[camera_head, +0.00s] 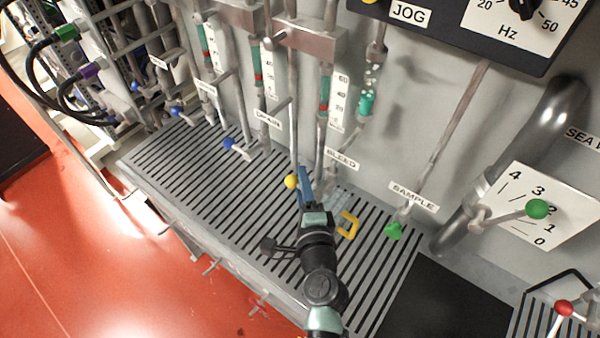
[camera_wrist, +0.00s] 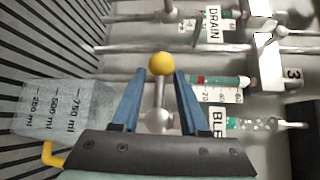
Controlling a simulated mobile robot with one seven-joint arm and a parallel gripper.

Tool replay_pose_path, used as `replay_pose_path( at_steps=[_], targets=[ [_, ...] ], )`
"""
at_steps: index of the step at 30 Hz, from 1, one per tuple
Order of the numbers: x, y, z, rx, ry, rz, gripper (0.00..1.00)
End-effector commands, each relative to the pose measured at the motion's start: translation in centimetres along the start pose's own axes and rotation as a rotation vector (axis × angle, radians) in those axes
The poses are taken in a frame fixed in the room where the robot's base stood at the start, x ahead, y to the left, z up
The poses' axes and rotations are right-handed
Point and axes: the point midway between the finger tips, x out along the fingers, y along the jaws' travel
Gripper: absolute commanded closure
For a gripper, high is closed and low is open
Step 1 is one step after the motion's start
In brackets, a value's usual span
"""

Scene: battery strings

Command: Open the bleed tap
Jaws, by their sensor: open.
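The bleed tap is a lever with a yellow ball knob (camera_head: 291,182), near the BLEED label (camera_head: 342,160) on the wall. In the wrist view the yellow knob (camera_wrist: 160,63) shows at the level of my fingertips, and its grey stem runs back between the fingers to a rounded fitting (camera_wrist: 159,121). My gripper (camera_wrist: 159,80) is open, with one blue finger on each side of the stem and visible gaps on both sides. In the head view my gripper (camera_head: 304,182) is just right of the knob, and the tap's body is hidden behind it.
A clear measuring jug (camera_wrist: 62,108) with a yellow handle (camera_head: 348,226) stands on the slatted grating (camera_head: 190,170) beside my gripper. The green sample tap (camera_head: 394,230) is to the right. Blue-knobbed taps, one by the DRAIN label (camera_head: 267,120), are to the left. Vertical pipes line the wall.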

Motion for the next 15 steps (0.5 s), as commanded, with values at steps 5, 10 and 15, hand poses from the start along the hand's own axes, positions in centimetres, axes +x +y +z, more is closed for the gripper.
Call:
replay_pose_path(
  at_steps=[5,10,15],
  targets=[
    [1.9,0.0,-0.1,0.000,0.001,-0.001,0.56],
    [2.4,0.0,0.0,0.000,0.001,0.000,0.56],
    [2.5,0.0,0.0,0.000,0.001,0.000,0.56]
  ],
)
